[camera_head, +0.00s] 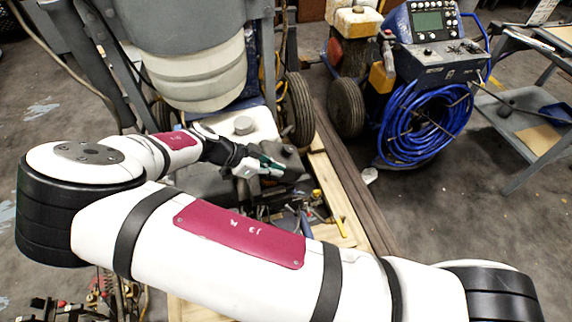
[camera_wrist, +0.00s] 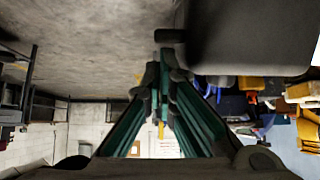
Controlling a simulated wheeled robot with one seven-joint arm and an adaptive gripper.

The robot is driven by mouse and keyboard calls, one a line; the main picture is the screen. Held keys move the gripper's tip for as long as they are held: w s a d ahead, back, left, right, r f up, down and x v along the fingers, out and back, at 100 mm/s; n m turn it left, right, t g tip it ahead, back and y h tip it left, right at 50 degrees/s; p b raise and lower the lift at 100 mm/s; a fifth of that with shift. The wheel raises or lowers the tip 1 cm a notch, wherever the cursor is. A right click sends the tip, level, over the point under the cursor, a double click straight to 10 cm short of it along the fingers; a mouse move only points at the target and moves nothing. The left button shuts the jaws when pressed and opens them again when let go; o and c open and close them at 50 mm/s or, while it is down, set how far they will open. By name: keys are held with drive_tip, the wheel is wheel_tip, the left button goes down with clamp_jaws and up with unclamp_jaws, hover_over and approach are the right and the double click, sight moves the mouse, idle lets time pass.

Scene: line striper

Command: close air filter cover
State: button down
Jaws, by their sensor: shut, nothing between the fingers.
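A dark grey piece, which looks like the air filter cover (camera_head: 290,161), is on the machine near the middle of the head view. In the wrist view, a large dark rounded piece (camera_wrist: 250,38) that looks like the same cover fills the upper right, with a small tab at its left edge. My gripper (camera_head: 274,168) is at the cover in the head view, its green fingers shut and empty. In the wrist view the fingertips (camera_wrist: 163,72) are close beside the cover's edge and tab. I cannot tell whether they touch it. My gripper hides part of the cover.
A white tank (camera_head: 243,124) is just behind my gripper. Tools and engine parts (camera_head: 290,212) lie below it. A wheel (camera_head: 300,110), a wooden beam (camera_head: 350,195) and a blue hose coil (camera_head: 425,120) are to the right. Open floor (camera_head: 455,215) is at the right.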

drive_tip(key=s+a+f+b, duration=0.1)
drive_tip(key=a+f+b, duration=0.3)
drive_tip(key=a+f, duration=0.2)
drive_tip(key=shift+s+a+f+h, duration=0.15)
drive_tip(key=shift+a+h, duration=0.05)
drive_tip(key=shift+h, duration=0.1)
idle(0.5)
